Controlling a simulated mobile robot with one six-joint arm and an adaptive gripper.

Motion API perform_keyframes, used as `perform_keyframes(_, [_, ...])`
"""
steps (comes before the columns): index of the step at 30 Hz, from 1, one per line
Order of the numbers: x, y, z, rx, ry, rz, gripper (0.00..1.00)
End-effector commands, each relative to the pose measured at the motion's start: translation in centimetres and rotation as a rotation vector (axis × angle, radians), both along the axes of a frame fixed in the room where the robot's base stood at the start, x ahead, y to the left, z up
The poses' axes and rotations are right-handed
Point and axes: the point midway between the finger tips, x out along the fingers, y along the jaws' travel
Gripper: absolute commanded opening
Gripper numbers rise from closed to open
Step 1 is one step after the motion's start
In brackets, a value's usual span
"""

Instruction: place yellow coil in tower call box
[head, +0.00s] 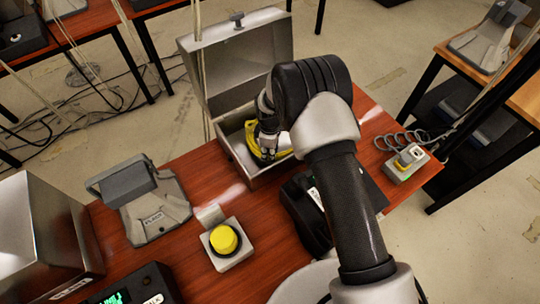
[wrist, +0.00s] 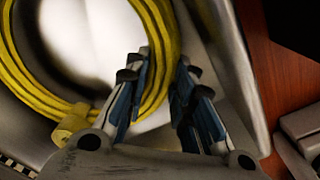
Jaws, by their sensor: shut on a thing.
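The yellow coil (head: 252,138) lies inside the open grey metal tower call box (head: 233,164), partly hidden by my gripper (head: 267,148). The box lid (head: 240,65) stands raised at the back. In the wrist view the coil (wrist: 28,84) forms a wide loop within the pale box interior, with a yellow lump at its lower left. My gripper (wrist: 163,75) points down into the box, its fingers shut on the right side of the loop. The exact contact at the fingertips is partly hidden.
The red-brown table also holds a grey phone cradle (head: 153,208), a yellow push button (head: 224,240), a black phone (head: 306,213) and a small grey switch box (head: 406,163). A large metal cabinet (head: 35,240) stands at left. Cables hang beside the box lid.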

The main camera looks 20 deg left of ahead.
Motion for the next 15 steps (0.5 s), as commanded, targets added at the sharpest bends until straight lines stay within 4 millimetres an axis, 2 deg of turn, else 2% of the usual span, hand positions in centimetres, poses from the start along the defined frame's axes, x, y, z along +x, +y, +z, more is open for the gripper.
perform_keyframes(1, [0.0,0.0,-1.1,-0.001,0.001,0.000,0.00])
perform_keyframes(3, [0.0,0.0,-1.9,-0.001,0.001,0.000,0.00])
perform_keyframes(14, [0.0,0.0,-2.3,0.001,-0.001,0.000,0.00])
perform_keyframes(15, [0.0,0.0,-2.4,-0.001,0.001,0.000,0.24])
